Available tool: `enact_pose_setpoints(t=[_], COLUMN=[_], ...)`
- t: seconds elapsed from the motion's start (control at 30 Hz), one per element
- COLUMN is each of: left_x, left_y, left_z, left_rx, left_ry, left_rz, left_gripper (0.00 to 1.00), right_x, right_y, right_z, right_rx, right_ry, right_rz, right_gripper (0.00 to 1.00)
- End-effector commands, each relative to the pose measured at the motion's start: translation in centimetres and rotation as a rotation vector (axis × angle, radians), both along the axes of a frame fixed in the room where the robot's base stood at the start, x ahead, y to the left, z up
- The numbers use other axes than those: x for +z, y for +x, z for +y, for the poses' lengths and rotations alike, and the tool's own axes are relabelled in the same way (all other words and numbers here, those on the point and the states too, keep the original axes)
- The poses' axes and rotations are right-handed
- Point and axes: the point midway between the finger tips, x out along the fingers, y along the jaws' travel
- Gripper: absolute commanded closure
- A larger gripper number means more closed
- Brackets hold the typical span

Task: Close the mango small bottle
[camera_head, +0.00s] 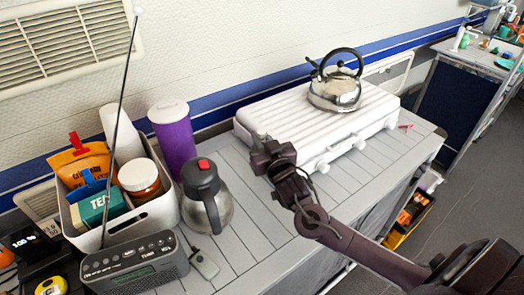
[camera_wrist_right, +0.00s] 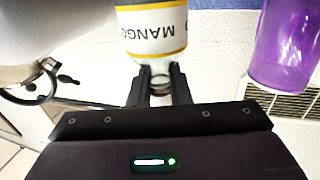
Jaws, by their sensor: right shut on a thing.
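The mango small bottle (camera_wrist_right: 152,32) shows in the right wrist view with a white and yellow label reading MANGO, upside down in that picture. My right gripper (camera_wrist_right: 161,76) is shut on its narrow end, with one finger on each side. Whether a cap sits there cannot be made out between the fingers. In the head view my right gripper (camera_head: 269,156) is over the counter at the front left of the white grill, and the bottle cannot be made out there. My left gripper is not in view.
A steel kettle (camera_head: 336,92) stands on the white grill (camera_head: 275,118). Counter between jug and grill (camera_head: 250,235) is clear.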

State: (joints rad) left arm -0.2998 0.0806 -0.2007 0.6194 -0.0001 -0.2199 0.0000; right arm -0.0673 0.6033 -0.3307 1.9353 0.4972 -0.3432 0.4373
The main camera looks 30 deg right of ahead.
Motion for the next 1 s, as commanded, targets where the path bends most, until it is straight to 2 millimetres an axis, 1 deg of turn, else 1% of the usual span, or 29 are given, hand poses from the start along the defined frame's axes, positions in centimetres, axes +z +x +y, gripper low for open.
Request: enact_pose_setpoints(t=[0.07, 0.13, 0.3, 0.43, 0.73, 0.87, 0.9, 1.0], left_x=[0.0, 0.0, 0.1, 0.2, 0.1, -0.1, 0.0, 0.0], left_y=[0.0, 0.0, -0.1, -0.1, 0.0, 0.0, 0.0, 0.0], left_z=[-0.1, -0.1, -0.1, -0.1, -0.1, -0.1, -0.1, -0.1], left_rx=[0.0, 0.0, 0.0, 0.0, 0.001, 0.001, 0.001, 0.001], left_ry=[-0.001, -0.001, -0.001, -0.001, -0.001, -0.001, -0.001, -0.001], left_rz=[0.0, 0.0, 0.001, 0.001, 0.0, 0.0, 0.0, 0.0], left_gripper=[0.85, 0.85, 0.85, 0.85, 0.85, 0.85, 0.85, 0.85], right_x=[0.1, -0.3, -2.8, -4.0, -4.2, -4.6, -4.5, -4.5], right_y=[0.0, 0.0, 0.0, 0.0, 0.0, 0.0, 0.0, 0.0], right_z=[0.0, 0.0, 0.0, 0.0, 0.0, 0.0, 0.0, 0.0], right_rx=[0.0, 0.0, -0.001, -0.001, 0.0, 0.0, 0.0, 0.0], right_ry=[0.001, 0.0, 0.0, -0.001, 0.0, 0.0, 0.0, 0.0], right_rz=[-0.001, 0.0, 0.002, -0.001, -0.001, -0.001, 0.0, 0.0], right_gripper=[1.0, 1.0, 1.0, 1.0, 1.0, 1.0, 0.77, 0.64])
